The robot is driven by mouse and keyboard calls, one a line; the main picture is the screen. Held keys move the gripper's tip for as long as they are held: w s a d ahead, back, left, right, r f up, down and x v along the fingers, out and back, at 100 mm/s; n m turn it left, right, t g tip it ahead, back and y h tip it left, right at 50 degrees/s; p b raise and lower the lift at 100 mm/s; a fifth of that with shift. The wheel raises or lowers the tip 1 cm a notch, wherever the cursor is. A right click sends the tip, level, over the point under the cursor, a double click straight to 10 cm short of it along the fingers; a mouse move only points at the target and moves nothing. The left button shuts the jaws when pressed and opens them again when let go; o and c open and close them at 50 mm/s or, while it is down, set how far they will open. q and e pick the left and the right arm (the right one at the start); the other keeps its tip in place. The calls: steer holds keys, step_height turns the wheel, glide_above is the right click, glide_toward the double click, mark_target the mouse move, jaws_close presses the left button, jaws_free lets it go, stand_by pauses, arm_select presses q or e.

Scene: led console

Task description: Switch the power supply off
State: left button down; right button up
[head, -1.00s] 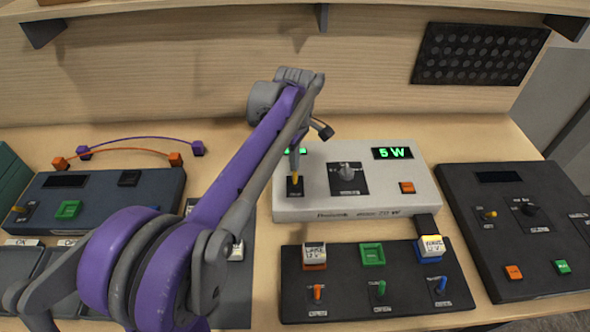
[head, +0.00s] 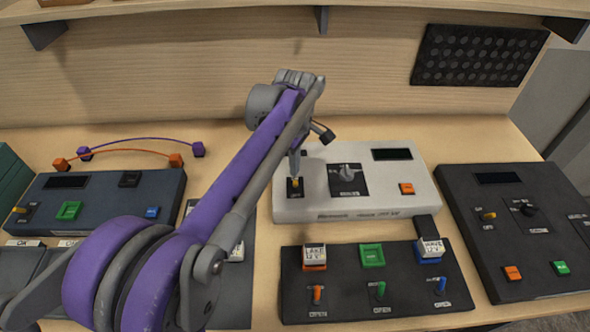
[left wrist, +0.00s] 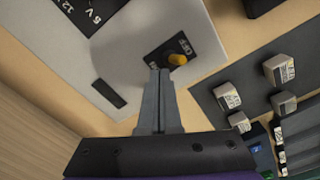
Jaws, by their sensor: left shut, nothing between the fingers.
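The power supply (head: 390,204) is the pale grey box in the middle of the bench, with its display (head: 392,154) dark. Its yellow toggle switch (left wrist: 177,59) sits on a black plate at the left end of the panel. My left gripper (left wrist: 158,72) is shut and empty, its fingertips right beside the toggle in the left wrist view; I cannot tell if they touch it. In the head view the gripper (head: 297,165) is over the switch and partly hides it. A grey knob (head: 347,172) is right of the switch. My right gripper is not in view.
A black panel (head: 340,290) with orange, green and blue switches and labelled blocks lies in front. Dark consoles stand at the left (head: 105,190) and right (head: 520,235). Orange and purple leads (head: 140,150) lie at the back left. A shelf overhangs the back wall.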

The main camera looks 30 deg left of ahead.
arm_select(q)
step_height(320, 180, up, 6)
steer(key=p, duration=0.3)
steer(key=shift+w+a+r, duration=0.15)
steer(key=shift+w, duration=0.3)
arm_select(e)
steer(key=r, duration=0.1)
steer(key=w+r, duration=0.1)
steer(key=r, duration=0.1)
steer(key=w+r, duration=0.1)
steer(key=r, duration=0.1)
arm_select(q)
steer(key=shift+s, duration=0.1)
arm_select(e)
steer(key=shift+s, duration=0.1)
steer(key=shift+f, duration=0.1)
